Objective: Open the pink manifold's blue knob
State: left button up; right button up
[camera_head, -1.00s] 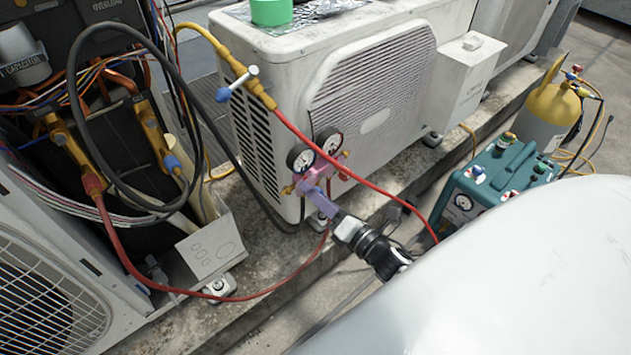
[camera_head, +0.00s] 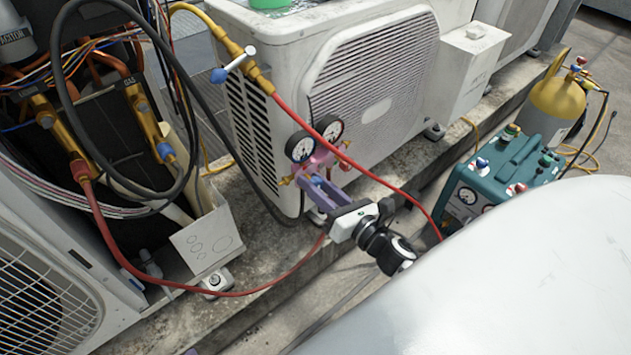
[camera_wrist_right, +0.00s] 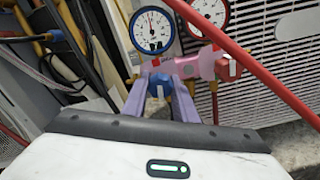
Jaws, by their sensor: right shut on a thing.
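The pink manifold (camera_head: 318,165) with two round gauges hangs at the near left corner of the white condenser. Its blue knob (camera_wrist_right: 159,85) shows in the right wrist view between my two purple fingers; it also shows small in the head view (camera_head: 317,180). My right gripper (camera_wrist_right: 161,78) is shut on the blue knob; it also shows in the head view (camera_head: 316,181). A pink-red knob (camera_wrist_right: 228,69) sits to the right of the fingers, apart from them. A small purple tip at the bottom edge of the head view may be my left gripper (camera_head: 190,352); its jaws are hidden.
A red hose (camera_head: 380,182) passes close above and right of my right gripper. The white condenser (camera_head: 270,40) stands behind the manifold. A teal machine (camera_head: 505,175) and a yellow cylinder (camera_head: 557,105) stand at right. An open unit with hoses fills the left.

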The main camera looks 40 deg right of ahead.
dwell(0.3)
jog(key=o, duration=1)
jog(key=shift+o, duration=0.2)
